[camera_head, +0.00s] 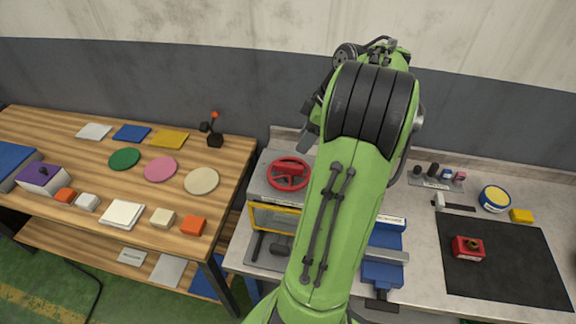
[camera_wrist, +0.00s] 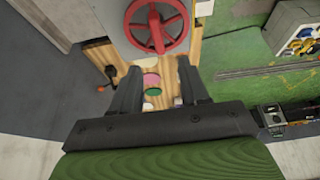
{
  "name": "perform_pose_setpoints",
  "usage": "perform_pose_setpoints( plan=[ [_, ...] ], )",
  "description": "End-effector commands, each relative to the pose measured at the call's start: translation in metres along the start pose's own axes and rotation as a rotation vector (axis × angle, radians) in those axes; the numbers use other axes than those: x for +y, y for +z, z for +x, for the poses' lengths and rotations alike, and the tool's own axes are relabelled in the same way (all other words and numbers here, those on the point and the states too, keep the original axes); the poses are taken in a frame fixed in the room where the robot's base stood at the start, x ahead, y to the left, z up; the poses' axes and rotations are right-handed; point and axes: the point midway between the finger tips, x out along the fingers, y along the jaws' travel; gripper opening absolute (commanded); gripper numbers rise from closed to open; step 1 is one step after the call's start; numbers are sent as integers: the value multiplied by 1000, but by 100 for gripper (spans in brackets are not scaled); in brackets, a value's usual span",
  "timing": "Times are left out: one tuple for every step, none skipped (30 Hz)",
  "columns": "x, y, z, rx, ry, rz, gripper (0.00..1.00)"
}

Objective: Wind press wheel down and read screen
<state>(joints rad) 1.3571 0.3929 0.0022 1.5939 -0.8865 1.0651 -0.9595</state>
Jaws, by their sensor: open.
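The red press wheel (camera_head: 289,173) lies on top of a grey press (camera_head: 258,187) with a yellow-edged front, on the left end of the grey bench. In the wrist view the wheel (camera_wrist: 157,46) shows at the top, beyond the fingertips. My gripper (camera_wrist: 157,72) is open with nothing between its fingers, apart from the wheel. In the head view my green arm rises in front of the bench and the fingers cannot be made out clearly. I cannot make out a readable screen in either view.
A blue vise (camera_head: 383,268) stands right of the press, partly behind my arm. A black mat (camera_head: 500,280) with a red box (camera_head: 467,248) is farther right. A wooden table (camera_head: 60,123) with coloured discs and blocks stands left, across a gap.

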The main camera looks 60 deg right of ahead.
Motion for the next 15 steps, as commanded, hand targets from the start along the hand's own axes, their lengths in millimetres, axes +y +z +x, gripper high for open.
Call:
perform_pose_setpoints(
  plan=[
    [-1,3,22,0,-4,0,45],
    [-1,3,29,1,-5,1,45],
    [-1,3,39,-1,-5,0,45],
    [-1,3,46,0,-4,2,45],
    [-1,3,54,0,-5,2,45],
    [-1,3,64,-1,-5,2,45],
    [-1,2,70,0,-5,1,45],
    [-1,2,77,0,-5,2,45],
    [-1,2,85,0,-4,1,45],
    [-1,2,90,-1,-3,1,45],
    [-1,2,95,0,-3,1,45],
    [0,2,100,0,-3,2,45],
    [0,2,103,0,-2,2,45],
    [0,2,106,0,-2,2,45],
    [0,2,109,-1,0,3,45]
  ],
)
